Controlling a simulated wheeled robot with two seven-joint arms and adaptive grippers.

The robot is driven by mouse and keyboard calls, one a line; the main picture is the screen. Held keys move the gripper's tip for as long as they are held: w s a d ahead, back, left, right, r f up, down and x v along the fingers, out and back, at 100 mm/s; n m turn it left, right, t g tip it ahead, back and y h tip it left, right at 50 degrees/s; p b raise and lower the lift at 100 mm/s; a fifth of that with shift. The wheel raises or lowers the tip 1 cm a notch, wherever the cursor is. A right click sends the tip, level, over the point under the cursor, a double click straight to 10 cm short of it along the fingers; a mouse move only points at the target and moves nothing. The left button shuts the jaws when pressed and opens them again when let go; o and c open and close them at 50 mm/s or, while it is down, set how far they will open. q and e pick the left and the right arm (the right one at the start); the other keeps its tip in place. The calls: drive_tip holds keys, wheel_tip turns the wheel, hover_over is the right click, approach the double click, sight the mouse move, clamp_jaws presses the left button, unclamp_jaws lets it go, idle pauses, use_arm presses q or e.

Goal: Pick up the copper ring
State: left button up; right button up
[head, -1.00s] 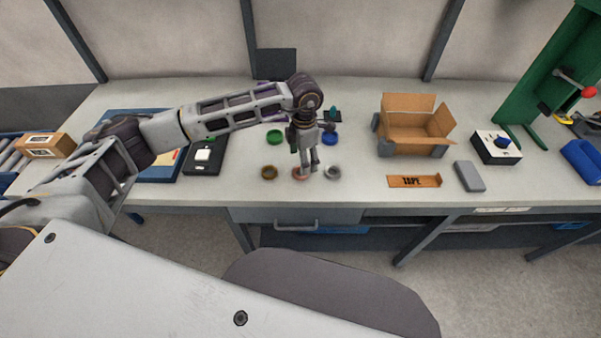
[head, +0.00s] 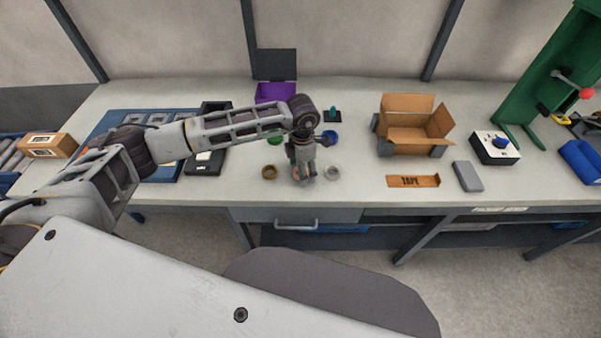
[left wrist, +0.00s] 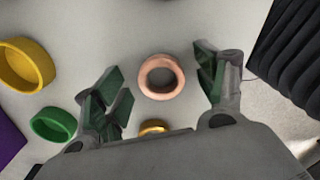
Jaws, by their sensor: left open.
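The copper ring (left wrist: 160,95) lies flat on the grey bench top, between the two fingers of my left gripper (left wrist: 160,82) in the left wrist view. The fingers are spread wide, one on each side of the ring, with a gap to it on both sides. In the head view my left gripper (head: 303,176) points down over the ring near the front of the bench and hides most of it. The gripper holds nothing. My right gripper is not in view.
A brass ring (head: 269,172) lies to the left and a silver ring (head: 332,172) to the right. Green (head: 275,140) and blue (head: 330,137) rings lie behind.

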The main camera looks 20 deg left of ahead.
use_arm(q)
drive_tip(key=shift+c, duration=1.2)
drive_tip(key=c, duration=1)
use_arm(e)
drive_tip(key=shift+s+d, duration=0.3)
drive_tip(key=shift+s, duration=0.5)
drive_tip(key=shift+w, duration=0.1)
